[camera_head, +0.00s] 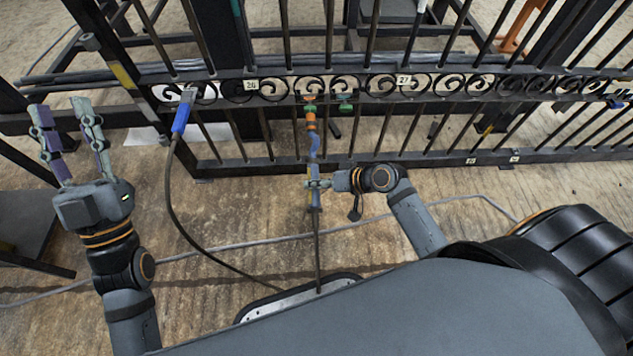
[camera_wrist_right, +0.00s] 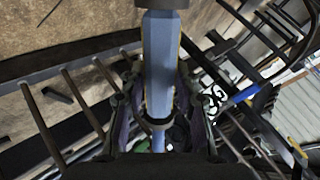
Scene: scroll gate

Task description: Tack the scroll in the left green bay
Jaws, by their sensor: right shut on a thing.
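My right gripper (camera_head: 316,184) is shut on a torch with a blue handle (camera_wrist_right: 160,60). The torch (camera_head: 315,147) points up the picture; its orange front end reaches the scroll band of the gate, and a cable hangs below it. A green piece (camera_head: 310,109) is at the torch's front end, and another green piece (camera_head: 346,107) is just right of it on the band. Black scrolls (camera_head: 345,84) fill the band; I cannot tell which one is loose, or whether the tip touches one. My left gripper (camera_head: 60,108) is open and empty, left of the gate's scroll band.
The dark gate (camera_head: 400,157) spans the back, with small number tags on its band. A blue-handled clamp (camera_head: 181,116) with a cable is attached at the band's left end. Cables lie across the floor. The floor between my arms is otherwise clear.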

